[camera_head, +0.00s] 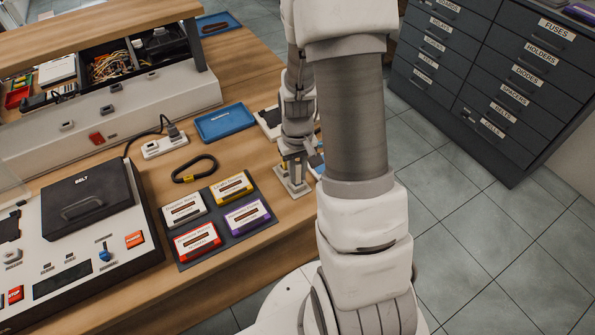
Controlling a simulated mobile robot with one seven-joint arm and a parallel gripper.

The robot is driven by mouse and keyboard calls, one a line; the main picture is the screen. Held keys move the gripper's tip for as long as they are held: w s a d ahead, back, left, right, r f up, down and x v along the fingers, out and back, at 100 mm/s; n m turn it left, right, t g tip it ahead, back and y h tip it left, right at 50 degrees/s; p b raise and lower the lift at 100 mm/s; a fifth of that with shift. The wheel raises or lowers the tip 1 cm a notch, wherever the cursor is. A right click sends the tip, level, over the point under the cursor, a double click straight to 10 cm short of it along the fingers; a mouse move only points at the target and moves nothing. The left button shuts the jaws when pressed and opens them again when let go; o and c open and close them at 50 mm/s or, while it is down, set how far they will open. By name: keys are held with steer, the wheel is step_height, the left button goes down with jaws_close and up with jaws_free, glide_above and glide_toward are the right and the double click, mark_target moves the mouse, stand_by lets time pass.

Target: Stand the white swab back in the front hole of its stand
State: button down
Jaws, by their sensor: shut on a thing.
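My gripper (292,155) points down near the right edge of the wooden bench, partly behind my own arm. It is low over a small pale stand (292,186) with a flat square base. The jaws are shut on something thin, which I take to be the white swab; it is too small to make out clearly. The stand's holes are hidden by the gripper and cannot be told apart. I cannot tell whether the swab touches the stand.
A dark tray (230,240) with several coloured cassettes lies left of the stand. A black belt loop (194,169), a blue tray (225,122) and a power strip (164,145) lie nearby. A white-and-blue item (318,167) is partly hidden by my arm. Drawer cabinets (490,75) stand right.

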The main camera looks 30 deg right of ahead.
steer(key=shift+f, duration=0.15)
steer(key=c, duration=0.7)
jaws_free()
step_height(320, 180, up, 23)
steer(key=p, duration=0.6)
steer(key=shift+r+p, duration=0.2)
steer(key=shift+p, duration=0.2)
stand_by(0.8)
